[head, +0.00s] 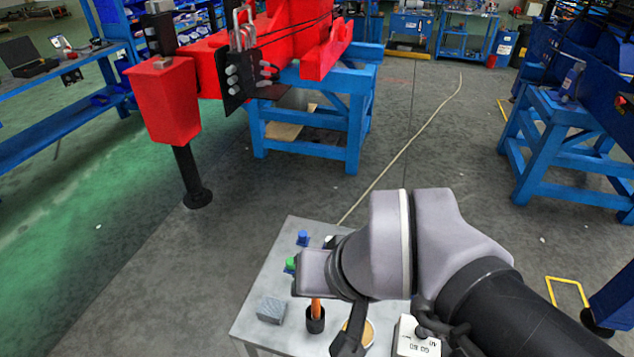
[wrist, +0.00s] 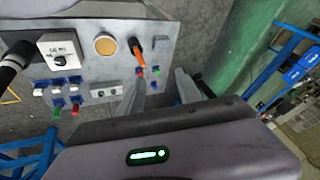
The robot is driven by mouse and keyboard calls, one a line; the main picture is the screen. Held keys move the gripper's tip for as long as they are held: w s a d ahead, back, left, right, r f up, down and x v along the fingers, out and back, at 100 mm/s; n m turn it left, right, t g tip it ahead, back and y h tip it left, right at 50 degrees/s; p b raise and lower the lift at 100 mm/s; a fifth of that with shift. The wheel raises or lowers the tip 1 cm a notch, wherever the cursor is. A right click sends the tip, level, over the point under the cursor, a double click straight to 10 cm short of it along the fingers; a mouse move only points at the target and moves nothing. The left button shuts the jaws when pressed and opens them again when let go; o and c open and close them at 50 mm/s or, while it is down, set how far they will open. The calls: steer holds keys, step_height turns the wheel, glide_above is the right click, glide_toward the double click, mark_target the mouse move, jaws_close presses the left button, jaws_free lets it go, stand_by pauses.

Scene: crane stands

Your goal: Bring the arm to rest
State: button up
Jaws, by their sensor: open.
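My gripper (wrist: 160,88) is open, its two pale fingers apart with nothing seen between them in the wrist view. They extend over the edge of a grey metal table (wrist: 180,28). In the head view my arm reaches from the lower right across the same table (head: 255,290), bent at the wrist. My fingers cannot be made out clearly there.
A red crane part on blue stands (head: 318,125) is beyond. Floor between stands is mostly clear.

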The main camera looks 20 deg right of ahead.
steer(key=shift+s+a+r+m, duration=0.3)
steer(key=shift+s+r+m, duration=0.15)
steer(key=shift+s, duration=0.2)
step_height(320, 180, down, 6)
steer(key=b, duration=0.6)
